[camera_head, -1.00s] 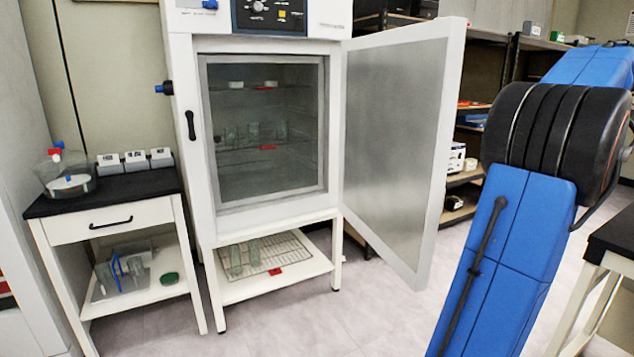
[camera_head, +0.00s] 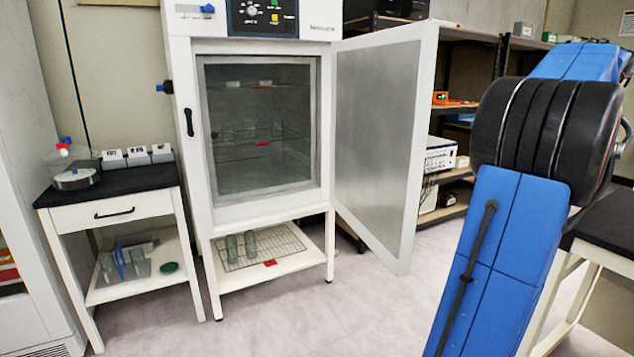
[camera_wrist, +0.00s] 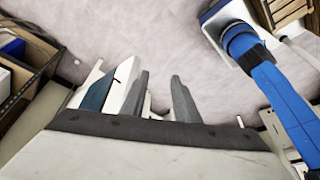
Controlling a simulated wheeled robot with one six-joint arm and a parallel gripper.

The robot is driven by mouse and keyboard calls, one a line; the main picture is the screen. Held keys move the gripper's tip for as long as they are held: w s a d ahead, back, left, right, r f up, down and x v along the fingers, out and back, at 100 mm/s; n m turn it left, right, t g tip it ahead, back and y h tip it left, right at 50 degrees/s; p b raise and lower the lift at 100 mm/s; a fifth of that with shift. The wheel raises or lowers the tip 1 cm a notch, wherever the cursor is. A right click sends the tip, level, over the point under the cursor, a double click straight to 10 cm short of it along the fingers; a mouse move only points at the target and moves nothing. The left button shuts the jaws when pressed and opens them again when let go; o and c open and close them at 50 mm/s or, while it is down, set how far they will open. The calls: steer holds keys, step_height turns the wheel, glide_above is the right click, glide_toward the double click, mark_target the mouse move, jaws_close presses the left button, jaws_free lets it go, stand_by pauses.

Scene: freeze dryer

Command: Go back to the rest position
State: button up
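My gripper (camera_wrist: 160,78) shows in the wrist view with its two grey fingers apart and nothing between them. It hangs over pale floor in that view and is out of frame in the head view. My blue arm fills the right of the head view. The freeze dryer (camera_head: 203,210) stands left of centre in the head view. Its door (camera_head: 375,140) is wide open to the right. Small clear glass vessels (camera_head: 250,130) stand on its middle shelf.
A wire rack (camera_head: 285,243) with clear vessels lies on the shelf below the dryer. A small side table (camera_head: 120,208) stands at left. Storage shelving (camera_head: 455,190) is behind the door, and a black-topped table (camera_head: 610,225) is at right. The floor in front is clear.

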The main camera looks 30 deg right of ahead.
steer(key=w+a+f+m+h, duration=0.1)
steer(key=w+a+f, duration=0.3)
steer(key=a, duration=0.6)
steer(key=w+a+f+m+g, duration=0.1)
steer(key=w+a+f+m, duration=0.1)
steer(key=w+a, duration=0.5)
steer(key=w+a+f+m+h, duration=0.1)
steer(key=w+a+f, duration=0.15)
steer(key=a, duration=0.95)
steer(key=s+a+f+m+t, duration=0.1)
steer(key=s+a+f, duration=0.3)
steer(key=a+f, duration=0.5)
steer(key=s+a+f+m+t, duration=0.1)
steer(key=s+a+f+m, duration=0.1)
steer(key=s+a+f, duration=0.3)
steer(key=a+f, duration=0.4)
steer(key=a, duration=0.4)
steer(key=shift+a+t+h, duration=0.3)
